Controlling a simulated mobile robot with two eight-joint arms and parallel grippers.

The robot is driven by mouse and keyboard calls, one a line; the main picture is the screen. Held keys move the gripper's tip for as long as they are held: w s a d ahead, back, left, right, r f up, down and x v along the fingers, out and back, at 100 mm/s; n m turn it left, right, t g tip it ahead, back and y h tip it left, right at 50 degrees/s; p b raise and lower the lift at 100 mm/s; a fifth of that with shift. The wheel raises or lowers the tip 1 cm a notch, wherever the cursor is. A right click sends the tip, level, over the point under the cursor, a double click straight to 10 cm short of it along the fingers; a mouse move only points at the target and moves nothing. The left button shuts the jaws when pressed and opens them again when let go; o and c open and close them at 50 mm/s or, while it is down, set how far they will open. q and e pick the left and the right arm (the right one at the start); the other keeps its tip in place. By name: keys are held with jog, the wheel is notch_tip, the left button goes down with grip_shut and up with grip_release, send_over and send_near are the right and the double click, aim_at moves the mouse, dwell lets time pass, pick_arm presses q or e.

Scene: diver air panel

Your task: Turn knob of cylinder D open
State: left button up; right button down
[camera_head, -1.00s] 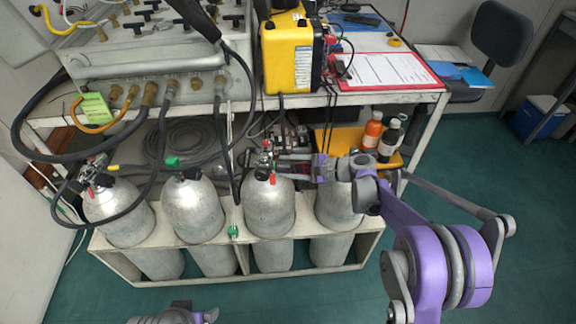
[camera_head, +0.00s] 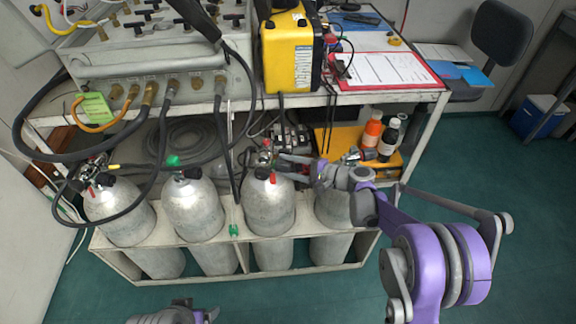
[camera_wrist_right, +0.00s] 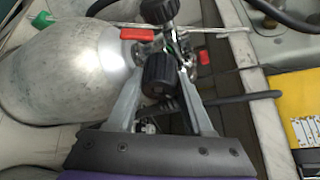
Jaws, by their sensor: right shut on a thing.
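Several grey cylinders stand in a row in a low rack; no letter on them is legible, so I cannot tell which is D. My right gripper (camera_head: 280,163) is at the valve of the third cylinder from the left (camera_head: 269,207). In the right wrist view that cylinder (camera_wrist_right: 75,70) lies to the left. There the right gripper (camera_wrist_right: 158,72) has its fingers on both sides of a black knob (camera_wrist_right: 158,76) and is shut on it. A second black knob (camera_wrist_right: 159,10) and red tabs (camera_wrist_right: 137,34) are close by.
The rack (camera_head: 130,272) holds the cylinders below a bench. Hoses (camera_head: 75,155) hang over the left cylinders. A yellow case (camera_head: 288,55) and a clipboard (camera_head: 388,70) are on the bench.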

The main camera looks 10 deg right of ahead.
jog(key=c, duration=0.6)
grip_release()
jog(key=p+v, duration=0.1)
jog(key=v, duration=1)
jog(key=shift+p, duration=0.3)
jog(key=shift+o, duration=0.3)
